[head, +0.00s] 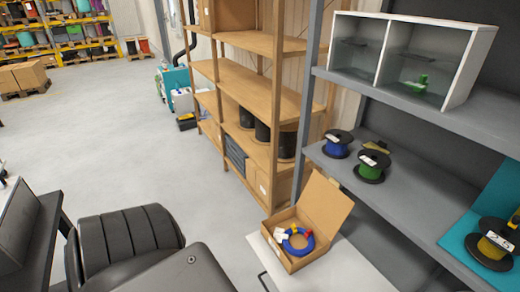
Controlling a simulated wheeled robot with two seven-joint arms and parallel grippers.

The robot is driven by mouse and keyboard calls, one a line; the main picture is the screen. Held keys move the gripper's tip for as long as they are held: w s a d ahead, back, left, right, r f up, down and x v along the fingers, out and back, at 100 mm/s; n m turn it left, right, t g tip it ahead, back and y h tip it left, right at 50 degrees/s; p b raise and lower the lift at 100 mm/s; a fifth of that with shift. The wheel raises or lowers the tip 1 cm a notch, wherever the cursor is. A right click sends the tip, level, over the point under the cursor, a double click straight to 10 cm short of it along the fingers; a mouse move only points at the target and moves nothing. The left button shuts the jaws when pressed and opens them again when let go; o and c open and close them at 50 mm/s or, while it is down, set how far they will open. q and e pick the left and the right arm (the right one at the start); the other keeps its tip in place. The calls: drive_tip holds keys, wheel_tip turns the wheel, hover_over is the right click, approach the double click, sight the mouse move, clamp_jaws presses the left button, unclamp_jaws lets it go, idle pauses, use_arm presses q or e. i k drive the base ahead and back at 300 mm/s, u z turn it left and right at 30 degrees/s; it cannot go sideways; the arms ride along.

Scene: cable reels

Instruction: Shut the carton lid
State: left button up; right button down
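The carton (298,264) is a small brown cardboard box on a pale tabletop at the lower middle right of the head view. Its lid (325,205) stands open, raised at the carton's back right side. A blue cable coil (304,249) with yellow and red parts lies inside, with a white piece beside it. Neither of my grippers shows in the head view.
The pale tabletop (345,272) is bare right of the carton. A grey shelf (400,197) behind it holds a blue reel (337,144), a green reel (372,166) and a yellow reel (491,250). A wooden rack (262,43) stands behind. Open floor (125,130) lies left.

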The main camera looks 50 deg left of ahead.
sight(322, 200)
drive_tip(key=u, duration=1.35)
